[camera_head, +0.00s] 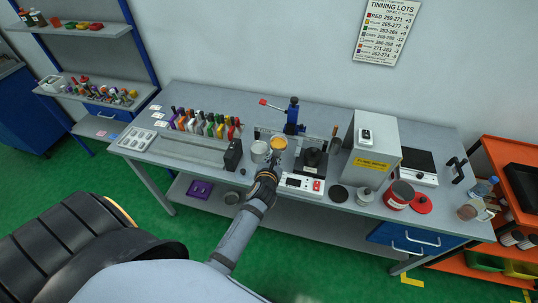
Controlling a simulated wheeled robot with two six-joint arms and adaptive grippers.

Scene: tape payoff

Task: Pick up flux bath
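A small round pot with amber-yellow contents (279,142), which looks like the flux bath, stands upright near the middle of the grey workbench (200,172). A silver-grey round pot (259,151) stands just left of it. My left gripper (274,158) reaches in from the lower left, with its dark fingers just in front of the amber pot. The fingers are small and dark, so I cannot tell whether they are open, shut or touching the pot. The lower part of the pot is partly hidden by the gripper. My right gripper is not in view.
A black block (233,154) stands left of the pots, and a white control unit (301,183) lies close on the right. A blue clamp stand (292,115) is behind. Several coloured-handled tools (205,123) stand at back left. A grey cabinet (371,145) is farther right.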

